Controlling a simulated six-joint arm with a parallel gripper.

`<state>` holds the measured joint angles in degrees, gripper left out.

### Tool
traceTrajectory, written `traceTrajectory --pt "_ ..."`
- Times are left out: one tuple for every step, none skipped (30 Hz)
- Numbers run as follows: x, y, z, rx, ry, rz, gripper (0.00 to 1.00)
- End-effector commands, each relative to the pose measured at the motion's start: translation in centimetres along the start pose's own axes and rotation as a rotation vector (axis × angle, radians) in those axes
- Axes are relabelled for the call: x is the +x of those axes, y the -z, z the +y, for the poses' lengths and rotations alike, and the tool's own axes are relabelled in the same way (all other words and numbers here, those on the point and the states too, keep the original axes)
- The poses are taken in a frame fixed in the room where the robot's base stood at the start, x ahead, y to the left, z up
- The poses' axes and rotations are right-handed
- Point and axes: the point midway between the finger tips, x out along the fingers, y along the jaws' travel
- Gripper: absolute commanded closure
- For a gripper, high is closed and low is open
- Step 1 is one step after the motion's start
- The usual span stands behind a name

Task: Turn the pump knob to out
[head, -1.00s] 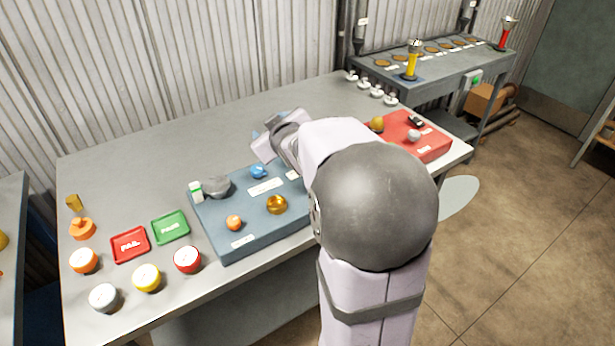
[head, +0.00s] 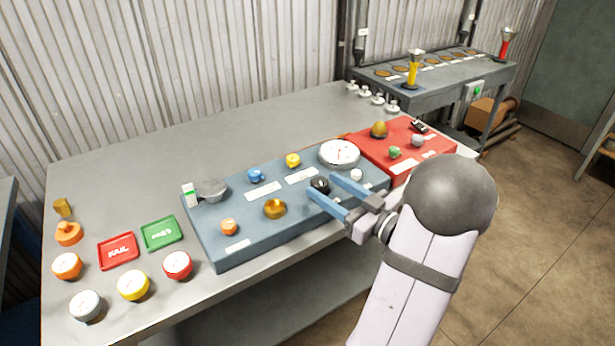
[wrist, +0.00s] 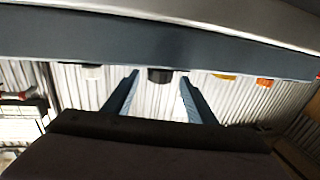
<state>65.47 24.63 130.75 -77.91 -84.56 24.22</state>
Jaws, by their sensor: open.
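A black knob (head: 319,185) stands on the blue panel (head: 225,250), toward its right front. It also shows in the wrist view (wrist: 160,75), between my two blue fingers. No readable label tells me whether it is the pump knob. My gripper (head: 323,186) is open, reaching in from the front right, with one fingertip on each side of the black knob. I cannot tell whether either finger touches it. The knob's pointer and position marks are too small to read.
A red panel (head: 440,145) adjoins at right. Loose gauges and trays lie left.

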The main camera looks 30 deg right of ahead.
Motion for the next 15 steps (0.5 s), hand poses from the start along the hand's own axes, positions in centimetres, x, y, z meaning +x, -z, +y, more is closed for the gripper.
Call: traceTrajectory --pt "0.0 0.0 0.0 0.001 0.000 -0.001 0.49" --pt "0.1 0.0 0.0 0.000 0.000 -0.001 0.49" --pt "0.3 0.0 0.0 0.000 0.001 -0.001 0.49" --pt "0.4 0.0 0.0 -0.001 0.001 -0.002 0.49" --pt "0.6 0.0 0.0 -0.001 0.002 -0.002 0.49" --pt "0.9 0.0 0.0 -0.001 0.002 -0.001 0.49" --pt "1.2 0.0 0.0 -0.002 0.002 -0.001 0.49" --pt "1.6 0.1 0.0 -0.002 0.003 -0.001 0.49" --pt "2.0 0.1 -0.1 -0.002 0.004 -0.001 0.49" --pt "2.4 0.1 -0.1 -0.002 0.003 -0.001 0.49" --pt "2.8 0.1 -0.1 -0.002 0.004 -0.001 0.49" --pt "3.4 0.1 -0.1 -0.002 0.003 -0.002 0.49" --pt "3.8 0.1 -0.1 -0.003 0.003 -0.002 0.49" --pt "4.2 0.1 -0.1 -0.003 0.004 -0.001 0.49" --pt "4.7 0.1 -0.1 -0.002 0.003 -0.001 0.49"
